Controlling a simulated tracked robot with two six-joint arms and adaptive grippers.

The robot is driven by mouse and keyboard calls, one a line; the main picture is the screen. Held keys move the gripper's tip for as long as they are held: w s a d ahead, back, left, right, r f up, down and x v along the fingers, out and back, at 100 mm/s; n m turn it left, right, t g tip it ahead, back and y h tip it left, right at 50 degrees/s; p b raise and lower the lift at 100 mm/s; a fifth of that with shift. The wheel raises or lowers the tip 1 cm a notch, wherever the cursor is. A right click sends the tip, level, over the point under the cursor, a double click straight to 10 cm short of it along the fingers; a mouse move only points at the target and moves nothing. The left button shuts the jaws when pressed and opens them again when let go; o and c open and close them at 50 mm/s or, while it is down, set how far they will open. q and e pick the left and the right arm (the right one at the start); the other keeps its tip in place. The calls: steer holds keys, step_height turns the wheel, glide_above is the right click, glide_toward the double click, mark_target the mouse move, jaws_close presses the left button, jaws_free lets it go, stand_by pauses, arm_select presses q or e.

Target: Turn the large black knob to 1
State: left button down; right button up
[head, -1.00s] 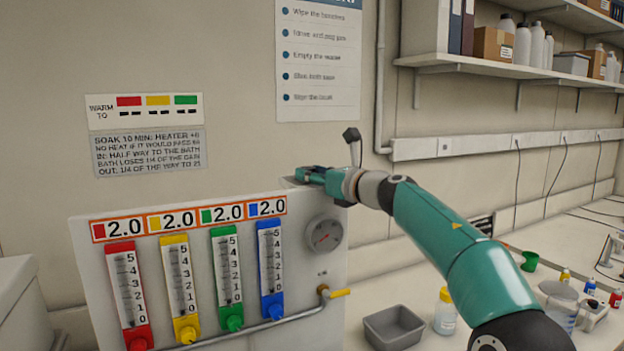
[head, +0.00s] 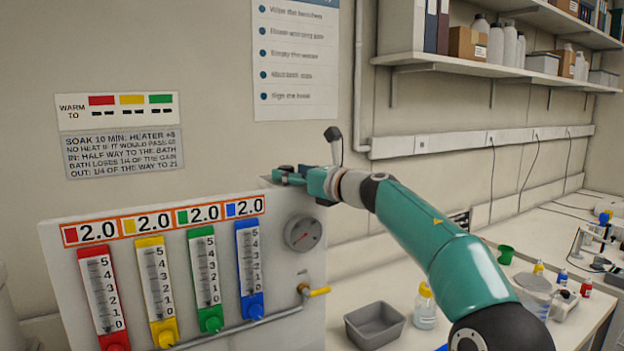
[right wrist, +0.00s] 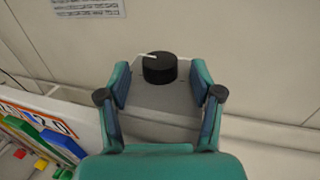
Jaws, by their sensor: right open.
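The large black knob (right wrist: 160,68) sits on the grey top face of the panel box, with a white pointer mark on its top running toward the left in the right wrist view. My right gripper (right wrist: 160,84) is open, with one finger on each side of the knob and visible gaps between; I see no contact. In the head view my right gripper (head: 284,176) is at the top right corner of the panel (head: 295,285), and the knob is mostly hidden there. No scale numbers around the knob are readable. My left gripper is not in view.
The panel front carries red, yellow, green and blue flowmeters (head: 205,270), 2.0 displays (head: 165,222), a round gauge (head: 303,234) and a yellow-handled valve (head: 318,291). A grey tray (head: 375,325) and a yellow-capped bottle (head: 425,308) stand right of it, below my right arm.

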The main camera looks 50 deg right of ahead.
steer(key=s, duration=1.1)
steer(key=shift+s+a, duration=0.15)
steer(key=shift+a, duration=0.05)
